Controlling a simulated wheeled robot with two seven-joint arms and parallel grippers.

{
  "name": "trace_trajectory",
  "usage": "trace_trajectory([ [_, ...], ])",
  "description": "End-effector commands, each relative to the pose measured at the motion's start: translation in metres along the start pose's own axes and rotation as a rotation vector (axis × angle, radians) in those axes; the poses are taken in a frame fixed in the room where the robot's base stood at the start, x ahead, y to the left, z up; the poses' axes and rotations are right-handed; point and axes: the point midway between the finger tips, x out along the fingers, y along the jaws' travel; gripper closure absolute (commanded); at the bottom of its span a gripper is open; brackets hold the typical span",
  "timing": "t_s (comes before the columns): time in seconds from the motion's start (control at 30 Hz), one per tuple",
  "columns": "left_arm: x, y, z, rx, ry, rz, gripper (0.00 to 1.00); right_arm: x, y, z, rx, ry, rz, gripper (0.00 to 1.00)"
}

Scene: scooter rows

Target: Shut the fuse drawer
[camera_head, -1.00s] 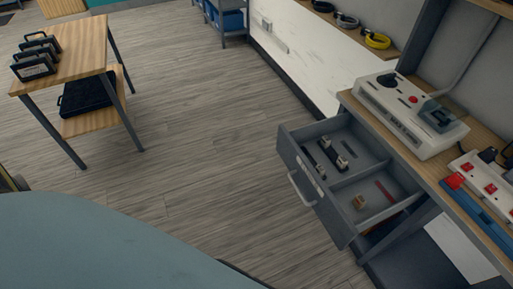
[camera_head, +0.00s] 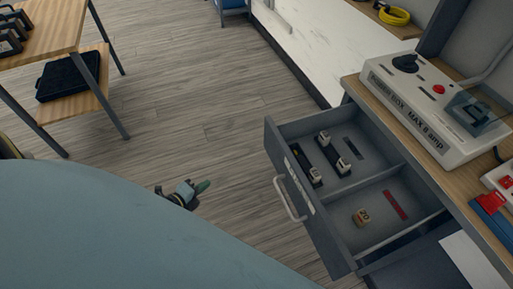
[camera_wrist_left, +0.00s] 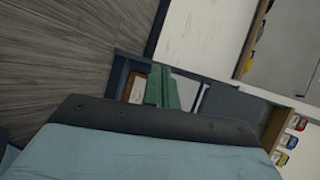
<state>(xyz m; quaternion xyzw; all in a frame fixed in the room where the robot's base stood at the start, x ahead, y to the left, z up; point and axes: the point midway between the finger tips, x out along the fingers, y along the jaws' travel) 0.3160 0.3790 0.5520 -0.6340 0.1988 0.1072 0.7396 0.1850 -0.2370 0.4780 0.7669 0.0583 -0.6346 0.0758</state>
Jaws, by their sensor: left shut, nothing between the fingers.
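The fuse drawer (camera_head: 318,222) stands pulled out from under the workbench in the head view. Its front carries a pale bar handle (camera_head: 289,200). My left gripper (camera_head: 203,186), with green fingertips, is shut and empty. In the head view it shows left of the drawer handle, apart from it. Its green fingers (camera_wrist_left: 163,88) also show in the left wrist view, covering part of a dark-framed shape there. My right gripper is not in view.
Bare floor lies between the table and drawer.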

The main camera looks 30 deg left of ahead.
Motion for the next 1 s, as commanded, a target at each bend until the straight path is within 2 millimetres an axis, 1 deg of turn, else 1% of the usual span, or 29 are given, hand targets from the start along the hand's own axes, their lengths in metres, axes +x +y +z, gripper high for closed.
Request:
trace_trajectory([
  [0.03, 0.011, -0.019, 0.011, 0.194, 0.026, -0.107, 1.0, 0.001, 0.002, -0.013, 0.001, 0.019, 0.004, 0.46],
  [0.07, 0.013, -0.035, 0.015, 0.313, 0.038, -0.167, 1.0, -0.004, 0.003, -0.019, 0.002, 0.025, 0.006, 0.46],
  [0.1, 0.015, -0.054, 0.018, 0.469, 0.052, -0.245, 1.0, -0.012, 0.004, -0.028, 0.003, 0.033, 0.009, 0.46],
  [0.17, 0.014, -0.08, 0.021, 0.691, 0.063, -0.357, 1.0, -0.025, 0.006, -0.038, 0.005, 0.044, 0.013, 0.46],
  [0.2, 0.012, -0.096, 0.02, 0.829, 0.066, -0.428, 1.0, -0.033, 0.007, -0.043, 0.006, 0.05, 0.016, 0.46],
  [0.3, 0.004, -0.125, 0.016, 1.124, 0.064, -0.577, 1.0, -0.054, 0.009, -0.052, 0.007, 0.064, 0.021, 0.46],
  [0.4, -0.004, -0.143, 0.011, 1.332, 0.055, -0.684, 1.0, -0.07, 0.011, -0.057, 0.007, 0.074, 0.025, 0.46],
  [0.53, -0.009, -0.155, 0.006, 1.475, 0.045, -0.758, 1.0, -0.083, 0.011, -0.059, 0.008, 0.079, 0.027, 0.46],
  [0.67, -0.005, -0.162, 0.001, 1.508, 0.041, -0.778, 1.0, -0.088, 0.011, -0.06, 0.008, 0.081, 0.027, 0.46],
  [0.77, 0.006, -0.17, -0.006, 1.507, 0.04, -0.778, 1.0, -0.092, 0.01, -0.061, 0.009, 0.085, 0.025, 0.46],
  [1.0, 0.046, -0.192, -0.031, 1.503, 0.039, -0.778, 1.0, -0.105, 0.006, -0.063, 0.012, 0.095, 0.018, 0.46],
])
